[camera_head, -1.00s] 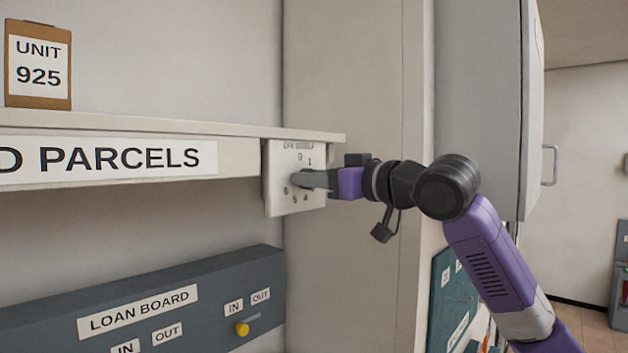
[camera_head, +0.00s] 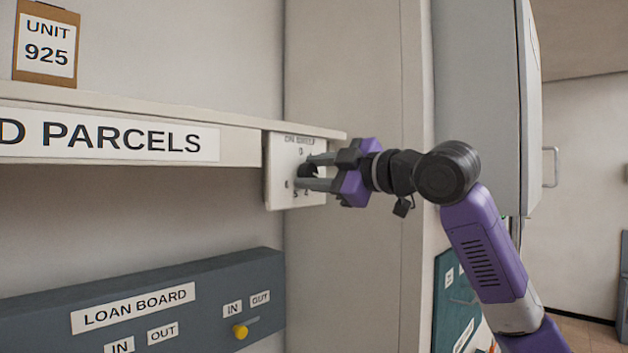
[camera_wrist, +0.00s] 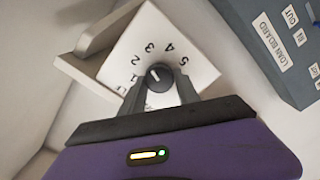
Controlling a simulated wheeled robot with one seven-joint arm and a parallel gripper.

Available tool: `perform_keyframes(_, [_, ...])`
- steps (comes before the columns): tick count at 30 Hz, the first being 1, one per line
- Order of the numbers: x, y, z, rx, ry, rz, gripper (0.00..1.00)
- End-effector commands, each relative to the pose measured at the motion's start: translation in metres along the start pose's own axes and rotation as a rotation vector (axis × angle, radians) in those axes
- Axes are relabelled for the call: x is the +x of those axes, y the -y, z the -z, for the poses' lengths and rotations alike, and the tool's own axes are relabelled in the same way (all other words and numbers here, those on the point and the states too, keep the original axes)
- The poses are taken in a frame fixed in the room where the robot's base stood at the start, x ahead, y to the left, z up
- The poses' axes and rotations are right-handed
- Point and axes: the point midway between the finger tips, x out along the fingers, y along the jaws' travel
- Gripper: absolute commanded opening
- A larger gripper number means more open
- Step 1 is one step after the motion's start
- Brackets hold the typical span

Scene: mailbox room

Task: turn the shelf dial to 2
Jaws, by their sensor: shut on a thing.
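The shelf dial (camera_wrist: 159,77) is a small dark round knob on a white plate (camera_head: 281,176) at the right end of the shelf. In the wrist view the plate shows digits around the knob, 2 and 3 at its upper left, 4 and 5 at its upper right. A white mark on the knob points to the upper left, roughly towards 2 and 3; I cannot tell the exact digit. My gripper (camera_head: 304,172) is shut on the dial, one finger on each side of it. In the head view the fingers mostly hide the knob.
The shelf (camera_head: 235,144) with the parcels label runs left from the plate. A dark loan board (camera_head: 60,318) with a yellow knob (camera_head: 240,331) is below. A grey cabinet (camera_head: 485,90) stands to the right, close to my arm.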

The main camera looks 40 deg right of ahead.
Motion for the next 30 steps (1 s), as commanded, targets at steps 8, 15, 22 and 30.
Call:
perform_keyframes(8, [0.0, 0.0031, -0.0009, -0.232, 0.0, 0.002, 0.0])
perform_keyframes(15, [0.0002, 0.0034, -0.0012, -0.37, 0.0, 0.003, 0.0])
perform_keyframes(22, [0.0002, 0.0034, -0.0009, -0.439, 0.0, 0.003, 0.0])
perform_keyframes(30, [0.0002, 0.0034, -0.0007, -0.459, 0.0, 0.004, 0.0])
